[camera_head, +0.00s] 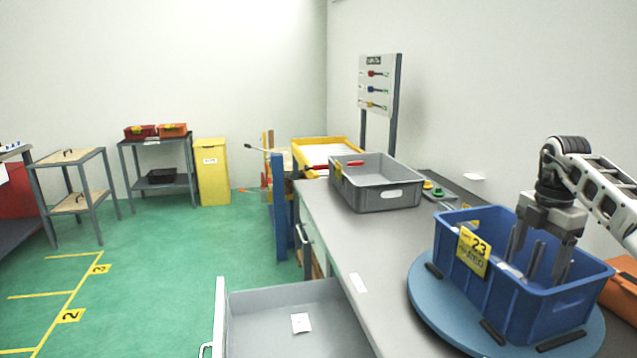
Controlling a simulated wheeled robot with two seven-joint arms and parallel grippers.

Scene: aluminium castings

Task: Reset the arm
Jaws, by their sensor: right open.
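My right gripper (541,250) reaches in from the right and points down into a blue crate (470,285) with a yellow label marked 23. Its fingers are apart, partly below the crate's rim. Grey metal pieces (534,262) stand in the crate near the fingers; the fingers hide part of them, and I cannot tell whether they touch. The crate sits on a round blue turntable (425,303) on the grey workbench. My left gripper is not in view.
A grey bin (375,193) stands farther back on the workbench (330,222). An open drawer (275,312) sticks out at the bench's left. An orange box (622,290) is at the right edge. Green floor (170,260) is clear at left, with carts and a yellow cabinet (213,172) behind.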

